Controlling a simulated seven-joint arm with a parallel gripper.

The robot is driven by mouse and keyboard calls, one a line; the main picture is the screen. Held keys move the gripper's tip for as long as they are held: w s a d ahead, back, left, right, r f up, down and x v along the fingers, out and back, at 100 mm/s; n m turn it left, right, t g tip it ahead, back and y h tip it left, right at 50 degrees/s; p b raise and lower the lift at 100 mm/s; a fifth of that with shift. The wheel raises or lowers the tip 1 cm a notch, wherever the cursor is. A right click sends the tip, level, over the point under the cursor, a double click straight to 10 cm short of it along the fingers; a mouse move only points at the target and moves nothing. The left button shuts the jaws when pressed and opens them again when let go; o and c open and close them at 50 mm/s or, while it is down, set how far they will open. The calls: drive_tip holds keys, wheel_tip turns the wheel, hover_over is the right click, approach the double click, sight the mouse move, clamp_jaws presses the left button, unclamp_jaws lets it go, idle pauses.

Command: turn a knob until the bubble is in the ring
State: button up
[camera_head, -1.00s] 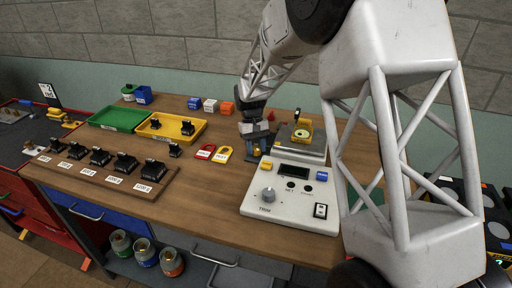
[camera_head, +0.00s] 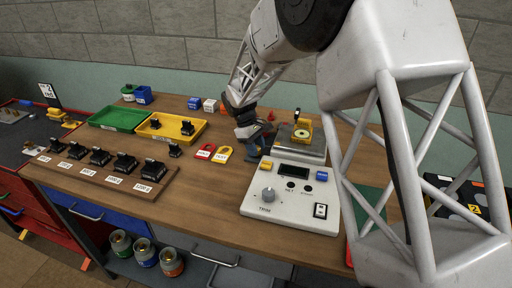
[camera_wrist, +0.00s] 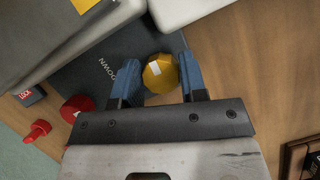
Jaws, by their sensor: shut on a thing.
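My gripper (camera_head: 250,150) is at the left side of the scale (camera_head: 285,151), low near the table. In the wrist view its blue fingers (camera_wrist: 160,82) are shut on a yellow faceted knob (camera_wrist: 160,72) with a white mark. The knob sits beside a dark plate (camera_wrist: 98,72) lettered "DOWN". In the head view the gripper hides the knob. A yellow bubble level (camera_head: 303,125) with a round pale window stands on the scale. The bubble and ring are too small to tell apart.
A white control box (camera_head: 290,213) with a TRIM dial (camera_head: 268,194) stands in front of the scale. Green (camera_head: 118,118) and yellow (camera_head: 170,126) trays and a rack of black weights (camera_head: 100,176) are farther left.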

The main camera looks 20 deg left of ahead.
drive_tip(key=shift+n+t, duration=0.5)
drive_tip(key=shift+n, duration=0.6)
drive_tip(key=o, duration=0.9)
drive_tip(key=shift+o, duration=0.2)
drive_tip(key=shift+r, duration=0.1)
drive_tip(key=v, duration=0.7)
drive_tip(key=shift+a+r, duration=0.2)
drive_tip(key=shift+r, duration=0.05)
